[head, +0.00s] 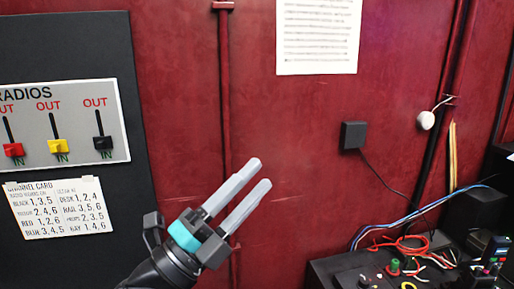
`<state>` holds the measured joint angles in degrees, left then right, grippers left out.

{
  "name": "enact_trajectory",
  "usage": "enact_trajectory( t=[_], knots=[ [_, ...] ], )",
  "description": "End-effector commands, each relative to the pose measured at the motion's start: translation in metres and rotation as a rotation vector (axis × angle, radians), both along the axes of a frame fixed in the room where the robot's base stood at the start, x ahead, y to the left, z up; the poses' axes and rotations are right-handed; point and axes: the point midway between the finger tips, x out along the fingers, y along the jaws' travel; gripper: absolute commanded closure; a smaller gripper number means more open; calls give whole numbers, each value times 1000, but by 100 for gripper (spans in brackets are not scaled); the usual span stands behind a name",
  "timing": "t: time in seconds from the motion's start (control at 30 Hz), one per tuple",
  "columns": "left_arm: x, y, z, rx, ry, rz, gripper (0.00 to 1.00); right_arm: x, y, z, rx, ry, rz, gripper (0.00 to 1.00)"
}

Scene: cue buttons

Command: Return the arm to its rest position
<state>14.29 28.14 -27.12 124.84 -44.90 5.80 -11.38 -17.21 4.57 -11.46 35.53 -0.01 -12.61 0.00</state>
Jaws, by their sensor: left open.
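My left gripper (257,174) is in the lower middle of the head view. Its two pale grey fingers point up and to the right. They are parallel with a gap between them, and nothing is between them. A teal band shows at the gripper's base, and my dark arm comes in from the bottom edge. The gripper appears in front of the red wall (290,120), apart from the objects around it. My right gripper is not in the picture.
A radios panel (85,120) with red, yellow and black levers is at left, above a channel card (60,208). A paper sheet (318,37) and a black box (353,135) are on the wall. A cluttered dark console (345,272) with wires is at lower right.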

Motion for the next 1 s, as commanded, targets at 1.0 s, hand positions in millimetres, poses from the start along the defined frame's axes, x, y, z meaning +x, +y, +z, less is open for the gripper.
enact_trajectory(
  t=[1.0],
  knots=[
    [-191, 153, -368, -901, 2044, 1050, 50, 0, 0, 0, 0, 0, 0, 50]
  ],
)
